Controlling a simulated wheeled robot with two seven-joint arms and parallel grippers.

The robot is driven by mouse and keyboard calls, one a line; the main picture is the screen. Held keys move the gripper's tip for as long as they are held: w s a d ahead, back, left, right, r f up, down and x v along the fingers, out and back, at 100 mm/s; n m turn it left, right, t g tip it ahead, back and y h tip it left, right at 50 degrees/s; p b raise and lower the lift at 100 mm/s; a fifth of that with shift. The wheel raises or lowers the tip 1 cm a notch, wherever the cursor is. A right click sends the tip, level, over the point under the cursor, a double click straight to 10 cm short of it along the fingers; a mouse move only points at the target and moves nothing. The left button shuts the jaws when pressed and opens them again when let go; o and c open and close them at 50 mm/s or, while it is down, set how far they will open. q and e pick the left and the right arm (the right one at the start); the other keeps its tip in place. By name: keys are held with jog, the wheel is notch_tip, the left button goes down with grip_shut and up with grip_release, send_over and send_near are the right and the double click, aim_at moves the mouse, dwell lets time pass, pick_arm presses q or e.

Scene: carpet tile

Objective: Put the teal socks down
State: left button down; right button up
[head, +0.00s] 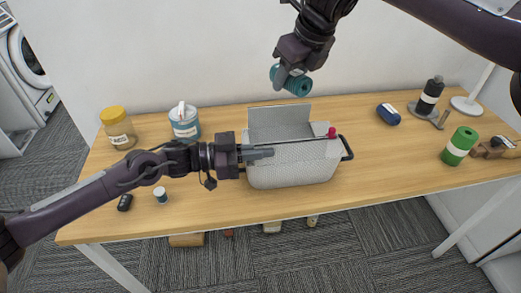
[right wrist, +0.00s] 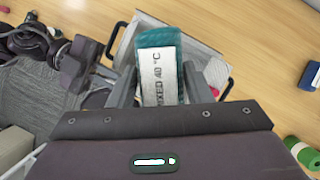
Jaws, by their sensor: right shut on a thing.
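The teal socks (head: 291,80) are a rolled bundle held in the air by my right gripper (head: 290,76), above and behind the white mesh basket. In the right wrist view, the socks (right wrist: 160,72) sit between the two fingers, with a white label reading "MIXED 40 °C" facing the camera. My right gripper is shut on them. My left gripper (head: 260,153) is low at the basket's left front side and overlaps it in the picture. Its fingers look narrow, and I cannot tell whether they are open or shut.

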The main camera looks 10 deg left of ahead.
aim_at(284, 91)
jog(key=f+n, duration=0.1)
jog(key=f+n+g, duration=0.1)
jog(key=f, duration=0.1)
jog(key=a+f+n+y, duration=0.1)
jog(key=n, duration=0.1)
jog(key=shift+w+a+f, duration=0.1)
jog(key=shift+w+f, duration=0.05)
jog(key=shift+w, duration=0.15)
jog(key=f+n+g, duration=0.1)
jog(key=f+n, duration=0.1)
jog(key=f, duration=0.5)
jog(key=f+n+g, duration=0.1)
jog(key=f+n, duration=0.2)
jog(key=f, duration=0.4)
jog(key=d+f+n+g, duration=0.1)
jog(key=f+n, duration=0.1)
jog(key=f, duration=0.5)
jog(key=shift+s+d+f+n, duration=0.1)
jog(key=shift+s+f+n, duration=0.05)
jog(key=shift+f+n, duration=0.2)
jog(key=o, duration=1)
jog(key=shift+f, duration=0.1)
